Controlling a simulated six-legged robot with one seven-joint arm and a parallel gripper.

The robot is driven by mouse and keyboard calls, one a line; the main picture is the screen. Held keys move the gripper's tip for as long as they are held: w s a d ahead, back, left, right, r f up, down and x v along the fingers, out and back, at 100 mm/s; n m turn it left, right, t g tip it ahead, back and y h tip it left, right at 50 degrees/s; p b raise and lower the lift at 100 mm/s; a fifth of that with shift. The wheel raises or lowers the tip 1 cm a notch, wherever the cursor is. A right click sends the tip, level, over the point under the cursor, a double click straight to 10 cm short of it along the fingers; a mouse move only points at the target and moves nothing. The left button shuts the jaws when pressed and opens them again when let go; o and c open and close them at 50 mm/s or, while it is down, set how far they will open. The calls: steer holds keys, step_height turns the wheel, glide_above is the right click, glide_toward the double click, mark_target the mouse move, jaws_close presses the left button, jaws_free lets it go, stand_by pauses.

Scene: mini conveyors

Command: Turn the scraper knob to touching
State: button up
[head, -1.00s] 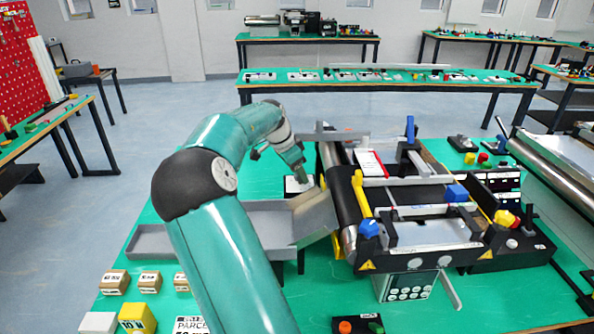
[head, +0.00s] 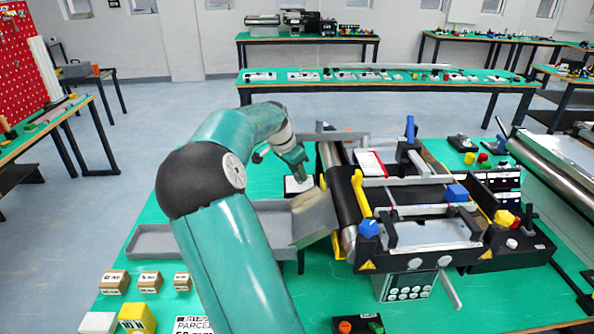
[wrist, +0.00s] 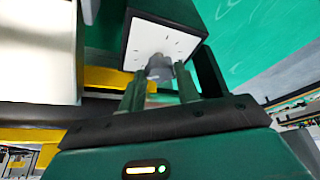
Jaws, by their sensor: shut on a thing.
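The scraper knob (wrist: 160,67) is a small grey knob on a white dial plate (wrist: 168,42) with dark tick marks, on the face of a dark box. In the wrist view my gripper (wrist: 159,75) has one finger on each side of the knob and is shut on it. The fingers hide part of the knob. In the head view the white dial plate (head: 297,186) shows beside the left end of the conveyor, with my gripper (head: 304,177) at it. The knob is hidden there, and the pointer setting is too small to read.
The mini conveyor (head: 430,232) with yellow brackets and blue knobs stands right of my gripper. A grey chute (head: 315,218) and a grey tray (head: 155,243) lie left of it. Several small boxes (head: 150,282) stand at the front left. Open green tabletop lies behind the dial.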

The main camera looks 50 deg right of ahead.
steer(key=n, duration=0.2)
steer(key=n+t, duration=0.1)
steer(key=n, duration=0.1)
steer(key=n+t, duration=0.1)
steer(key=n, duration=0.1)
steer(key=shift+s, duration=0.3)
steer(key=n, duration=0.2)
steer(key=n+t, duration=0.2)
steer(key=n, duration=0.1)
steer(key=shift+s+d+n+y, duration=0.2)
steer(key=shift+s+n+y, duration=0.1)
steer(key=shift+y, duration=0.1)
steer(key=n+y, duration=0.1)
steer(key=n, duration=0.2)
steer(key=n+t+y, duration=0.1)
steer(key=n, duration=0.2)
steer(key=shift+d+t, duration=0.2)
steer(key=shift+t, duration=0.1)
steer(key=n+y, duration=0.1)
steer(key=n, duration=0.1)
steer(key=n+y, duration=0.1)
steer(key=n, duration=0.2)
steer(key=shift+d+n, duration=0.2)
steer(key=shift+n, duration=0.1)
steer(key=o, duration=1)
steer(key=shift+c, duration=0.2)
steer(key=shift+r, duration=0.1)
